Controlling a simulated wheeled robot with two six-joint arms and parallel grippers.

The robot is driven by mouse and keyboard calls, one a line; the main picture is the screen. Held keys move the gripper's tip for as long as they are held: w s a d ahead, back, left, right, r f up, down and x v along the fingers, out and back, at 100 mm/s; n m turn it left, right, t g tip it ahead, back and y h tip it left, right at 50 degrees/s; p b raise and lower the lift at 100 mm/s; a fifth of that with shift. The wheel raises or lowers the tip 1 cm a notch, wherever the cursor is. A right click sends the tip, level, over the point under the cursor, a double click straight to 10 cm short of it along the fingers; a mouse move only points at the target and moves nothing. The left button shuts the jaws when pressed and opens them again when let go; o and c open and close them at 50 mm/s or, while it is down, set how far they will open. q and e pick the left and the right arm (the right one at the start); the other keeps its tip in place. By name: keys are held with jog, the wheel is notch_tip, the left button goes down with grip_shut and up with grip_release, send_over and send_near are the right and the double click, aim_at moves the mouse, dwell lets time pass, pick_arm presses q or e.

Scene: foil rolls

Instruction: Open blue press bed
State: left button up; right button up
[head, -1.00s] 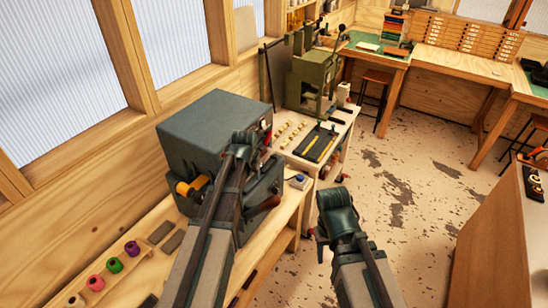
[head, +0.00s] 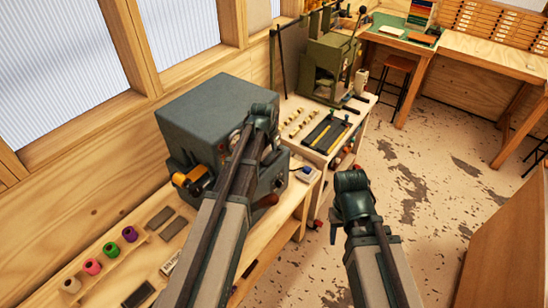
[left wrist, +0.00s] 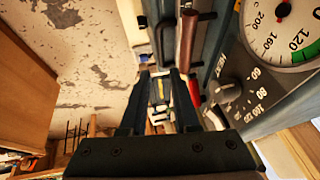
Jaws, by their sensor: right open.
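The blue-grey press (head: 205,112) stands on the wooden bench at the left, its front partly behind my left arm. In the left wrist view its face shows a round gauge (left wrist: 284,28) and a heat dial (left wrist: 226,92). A brown bar handle (left wrist: 187,42) is beside them. I cannot tell whether the bed is open. My left gripper (left wrist: 162,75) has its fingers apart with nothing between them, close to the press front; its fingertips are hidden in the head view. My right gripper (head: 340,225) is open and empty over the floor, right of the bench.
An orange roll (head: 194,181) sits at the press's left side. Small coloured spools (head: 110,250) and dark blocks line the near bench. A green press (head: 330,68) and a dark tray (head: 326,135) are on the table beyond.

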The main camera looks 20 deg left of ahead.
aim_at(274, 158)
pick_arm(q)
jog(key=b+x, duration=1.1)
jog(key=x, duration=0.2)
jog(key=shift+f, duration=0.1)
jog(key=shift+s, duration=0.1)
grip_shut()
dwell(1.0)
